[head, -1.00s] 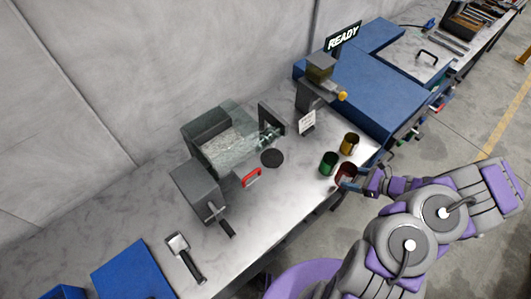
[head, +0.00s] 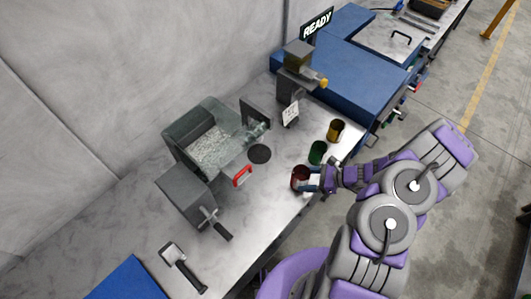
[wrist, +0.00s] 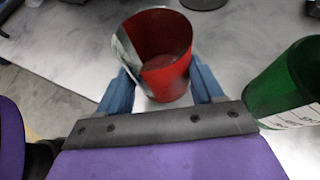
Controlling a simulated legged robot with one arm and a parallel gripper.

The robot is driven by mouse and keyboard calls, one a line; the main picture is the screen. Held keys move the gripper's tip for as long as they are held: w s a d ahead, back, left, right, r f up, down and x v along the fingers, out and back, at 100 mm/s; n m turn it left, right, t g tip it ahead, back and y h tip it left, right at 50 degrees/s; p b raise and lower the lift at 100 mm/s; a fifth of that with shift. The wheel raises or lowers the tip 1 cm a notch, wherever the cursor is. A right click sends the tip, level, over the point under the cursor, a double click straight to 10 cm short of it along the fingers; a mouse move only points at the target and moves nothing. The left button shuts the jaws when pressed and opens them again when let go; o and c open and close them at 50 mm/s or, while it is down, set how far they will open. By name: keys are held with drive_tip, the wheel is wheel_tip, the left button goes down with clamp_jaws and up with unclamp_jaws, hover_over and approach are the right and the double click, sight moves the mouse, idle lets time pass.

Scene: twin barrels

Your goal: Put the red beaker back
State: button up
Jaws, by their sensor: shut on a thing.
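The red beaker (head: 299,178) is near the front edge of the bench in the head view. In the wrist view the red beaker (wrist: 172,62) sits upright between two blue fingers, with its open top facing the camera and a pale label on its left side. My gripper (head: 311,180) is shut on it; the fingers also show in the wrist view (wrist: 163,90). Whether the beaker's base touches the bench is hard to tell. The green beaker (head: 317,152) stands behind and right of it, and the yellow beaker (head: 335,130) is farther back.
A dark round disc (head: 259,154) lies on the bench behind the red beaker. A machine with a clear cover (head: 210,140) and a red handle (head: 242,176) stands to the left. The READY sign (head: 317,24) is at the back.

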drive_tip(key=w+a+b, duration=0.4)
drive_tip(key=w+a, duration=0.7)
drive_tip(key=shift+w+a, duration=0.25)
drive_tip(key=shift+w, duration=0.05)
drive_tip(key=w+a, duration=0.2)
drive_tip(key=shift+w+a, duration=0.3)
drive_tip(key=shift+w, duration=0.05)
drive_tip(key=shift+w+a+f, duration=0.15)
drive_tip(key=shift+w, duration=0.05)
drive_tip(key=shift+f, duration=0.15)
drive_tip(key=o, duration=1.2)
drive_tip(key=shift+s, duration=0.1)
drive_tip(key=shift+c, duration=0.2)
